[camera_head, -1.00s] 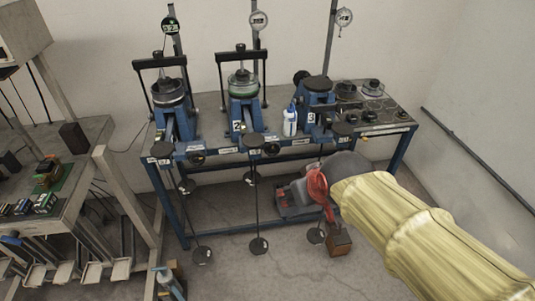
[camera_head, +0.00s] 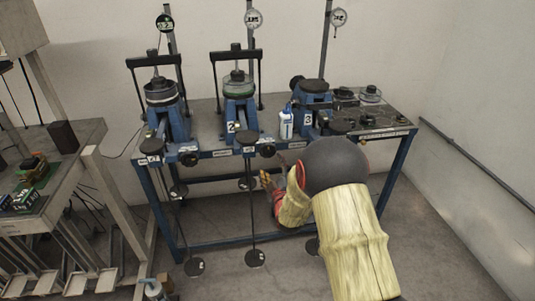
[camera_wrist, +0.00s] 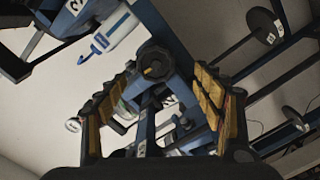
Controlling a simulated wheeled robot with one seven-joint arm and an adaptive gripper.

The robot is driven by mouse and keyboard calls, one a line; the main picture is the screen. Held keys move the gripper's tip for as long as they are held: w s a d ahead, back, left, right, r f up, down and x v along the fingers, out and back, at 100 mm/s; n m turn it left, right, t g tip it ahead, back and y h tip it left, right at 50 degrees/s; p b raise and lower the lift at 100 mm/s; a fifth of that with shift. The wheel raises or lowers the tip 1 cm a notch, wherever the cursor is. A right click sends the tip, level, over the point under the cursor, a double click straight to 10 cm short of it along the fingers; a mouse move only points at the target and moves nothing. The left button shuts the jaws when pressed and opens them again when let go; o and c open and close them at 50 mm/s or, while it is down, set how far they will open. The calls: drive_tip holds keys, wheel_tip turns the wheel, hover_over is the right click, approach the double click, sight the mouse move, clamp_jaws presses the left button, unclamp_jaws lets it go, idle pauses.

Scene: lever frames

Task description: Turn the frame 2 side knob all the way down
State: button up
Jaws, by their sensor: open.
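Frame 2 (camera_head: 240,110) is the blue middle frame on the bench, with a "2" label. Its black round side knob (camera_head: 268,150) sits at the bench's front edge, right of the frame's lever. In the wrist view the knob (camera_wrist: 155,62) faces me, above the middle of the picture and between the finger lines. My gripper (camera_head: 267,180) is below and in front of the knob, apart from it. It is open and empty; its yellow-padded fingers (camera_wrist: 157,103) are spread wide in the wrist view.
Frame 1 (camera_head: 168,115) stands left and frame 3 (camera_head: 312,100) right. A white-blue bottle (camera_head: 286,124) stands between frames 2 and 3. Hanging rods with weights, one a black disc (camera_head: 254,258), are close left of my gripper. A second bench (camera_head: 75,165) is at far left.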

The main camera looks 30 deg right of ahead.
sight(268, 151)
drive_tip(key=shift+w+d+r, duration=0.15)
drive_tip(key=shift+w+r, duration=0.15)
drive_tip(key=shift+w, duration=0.05)
drive_tip(key=x, duration=0.9)
drive_tip(key=shift+c, duration=0.3)
drive_tip(key=shift+d+r, duration=0.1)
drive_tip(key=shift+r, duration=0.2)
drive_tip(key=c, duration=1.4)
drive_tip(key=shift+c, duration=0.2)
drive_tip(key=shift+w+r, duration=0.1)
